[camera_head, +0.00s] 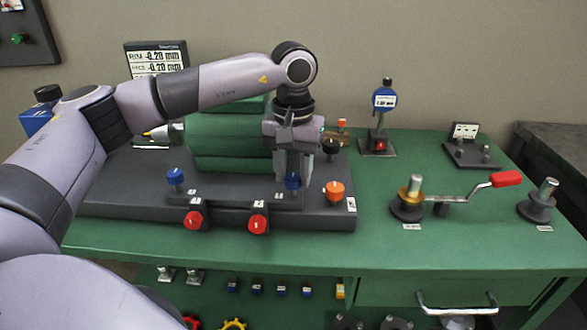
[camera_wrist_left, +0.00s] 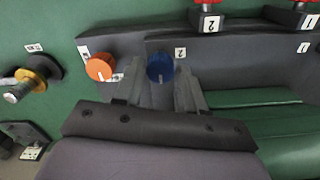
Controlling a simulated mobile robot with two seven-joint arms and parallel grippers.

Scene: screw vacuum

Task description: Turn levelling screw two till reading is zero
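A blue knob (camera_head: 292,181) stands at the right end of the dark base plate. In the left wrist view this blue knob (camera_wrist_left: 160,68) has a tag reading 2 beside it. My left gripper (camera_head: 293,176) points down over it, with one finger on each side. In the left wrist view the fingers (camera_wrist_left: 162,85) are apart and the knob shows between their tips; I see no clear contact. A readout (camera_head: 157,58) at the back left shows two lines in mm, rim and face, both negative and near 0.20; the digits are partly unclear. My right gripper is not in view.
Another blue knob (camera_head: 175,177), two red knobs (camera_head: 193,220) (camera_head: 258,224) and an orange knob (camera_head: 334,191) surround the green motor body (camera_head: 225,140). A red-handled crank (camera_head: 507,179) and a dial gauge (camera_head: 384,98) stand right. The green bench front is clear.

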